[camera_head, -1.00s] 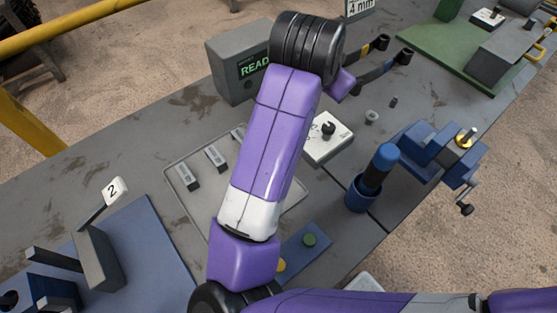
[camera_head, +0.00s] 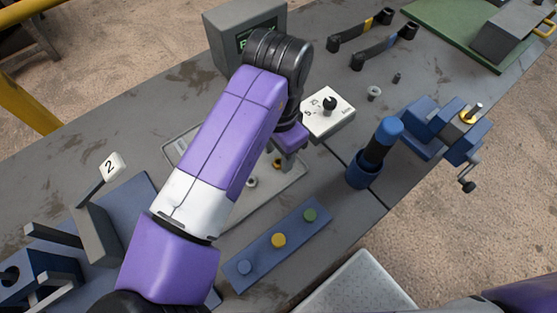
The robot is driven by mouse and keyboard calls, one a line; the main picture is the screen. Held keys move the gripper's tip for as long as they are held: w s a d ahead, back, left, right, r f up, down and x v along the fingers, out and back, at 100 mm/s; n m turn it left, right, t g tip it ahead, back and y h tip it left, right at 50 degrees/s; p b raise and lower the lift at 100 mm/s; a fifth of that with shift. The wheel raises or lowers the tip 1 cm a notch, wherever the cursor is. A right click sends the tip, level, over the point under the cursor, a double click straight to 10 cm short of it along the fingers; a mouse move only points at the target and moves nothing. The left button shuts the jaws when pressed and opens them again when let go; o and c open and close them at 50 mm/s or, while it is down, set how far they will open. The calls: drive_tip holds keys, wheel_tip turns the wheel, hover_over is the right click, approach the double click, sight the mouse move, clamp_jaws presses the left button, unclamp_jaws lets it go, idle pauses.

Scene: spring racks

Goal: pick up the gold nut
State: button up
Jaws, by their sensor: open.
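A small gold-brown nut-like piece (camera_head: 276,163) lies on the flat grey tray (camera_head: 289,187), just under the end of my arm. I take it for the gold nut, though it is small and partly covered. A pale ring-shaped piece (camera_head: 251,182) lies to its left on the tray. My gripper (camera_head: 288,158) points down beside and above the gold-brown piece. Its jaws are open, but the fingertips are mostly hidden, and I cannot tell whether they touch anything. Another gold piece (camera_head: 470,113) stands on the blue vise (camera_head: 440,130) at the right.
A white dial box (camera_head: 328,115) stands right of my gripper. A blue cup with a dark blue-capped tool (camera_head: 363,172) is farther right. A blue panel with coloured buttons (camera_head: 262,262) lies in front. A grey display box (camera_head: 222,40) is behind. My arm covers much of the tray.

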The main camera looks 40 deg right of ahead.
drive_tip(key=shift+f, duration=1.2)
clamp_jaws()
drive_tip(key=shift+r, duration=0.1)
